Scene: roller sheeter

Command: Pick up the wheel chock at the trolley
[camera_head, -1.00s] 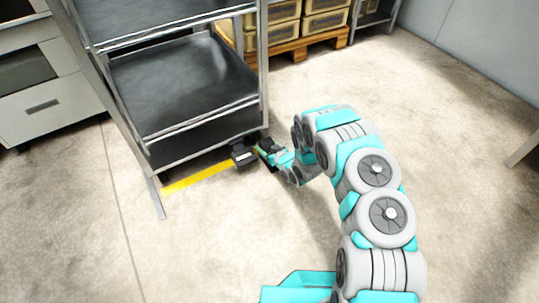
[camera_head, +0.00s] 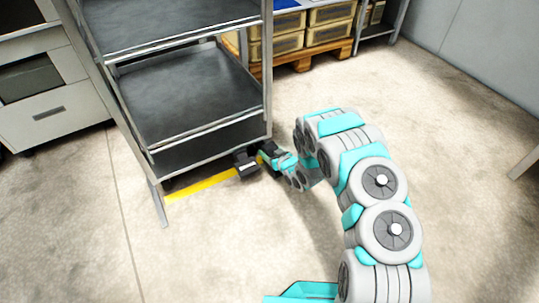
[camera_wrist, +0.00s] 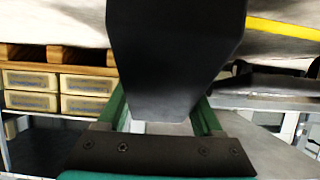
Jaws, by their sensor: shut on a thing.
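The wheel chock (camera_head: 246,166) is a dark block on or close to the floor at the trolley's near right corner, at the end of a yellow floor stripe. My gripper (camera_head: 262,160) reaches it from the right and is shut on it. In the wrist view the chock (camera_wrist: 175,60) is a large dark shape between the two green fingers of my gripper (camera_wrist: 160,110). The trolley (camera_head: 190,95) is a metal frame with dark shelves. I cannot tell whether the chock touches the floor.
The yellow stripe (camera_head: 202,185) runs along the trolley's front edge. A pallet (camera_head: 305,55) with yellowish crates (camera_head: 278,47) stands behind. A pale drawer cabinet (camera_head: 50,105) is at left. The floor (camera_head: 440,110) to the right of my arm is clear.

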